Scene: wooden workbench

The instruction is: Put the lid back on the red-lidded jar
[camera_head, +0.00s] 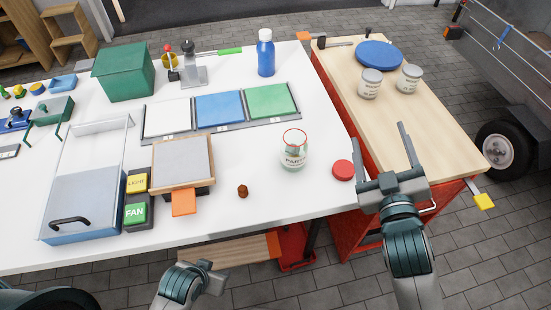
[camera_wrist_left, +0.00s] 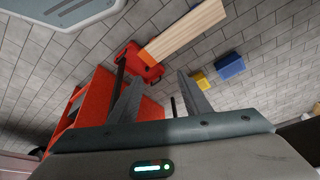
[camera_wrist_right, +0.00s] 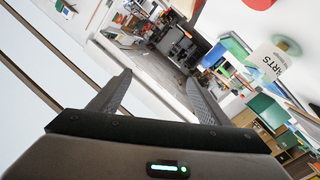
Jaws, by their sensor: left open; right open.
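The clear jar (camera_head: 294,157) with a PARTS label and a red rim stands upright and open on the white table. Its red lid (camera_head: 343,170) lies flat to its right, near the table's right edge. The right wrist view shows the jar (camera_wrist_right: 268,62) at the right and part of the red lid (camera_wrist_right: 258,3) at the top edge. My right gripper (camera_head: 379,132) is open and empty, right of the lid. My left gripper (camera_head: 216,266) is off the table's front edge; the left wrist view shows it open and empty (camera_wrist_left: 159,74).
A small brown object (camera_head: 242,191) lies left of the jar. A wooden-framed box (camera_head: 181,165) and a tray of coloured panels (camera_head: 219,108) stand further left and behind. A wooden side bench (camera_head: 420,125) with cans (camera_head: 370,84) adjoins the right side.

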